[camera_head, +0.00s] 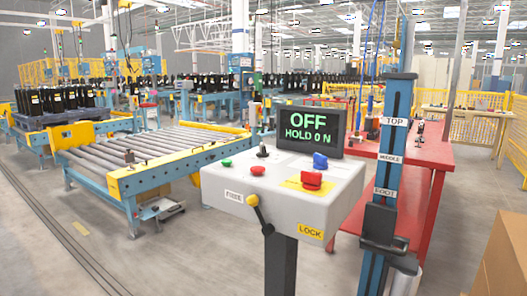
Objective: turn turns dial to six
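A light grey control box (230,188) stands on a dark post at the middle of the head view. Its sloped top carries a green button (227,162), a red button (258,170), a small black upright control (263,151), a blue knob (320,160) and a red knob (312,180) on a yellow plate. I cannot tell which is the turns dial, and no numbers around a dial are readable. A display (311,128) behind them reads "OFF" and "HOLD 0 N". My gripper is not in view.
A blue column (393,148) labelled TOP, MIDDLE and FOOT stands close right of the box, with a black carriage (381,225) low on it. A roller conveyor (160,155) lies behind left. A red table (425,154) and cardboard box (505,255) are right. The left floor is clear.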

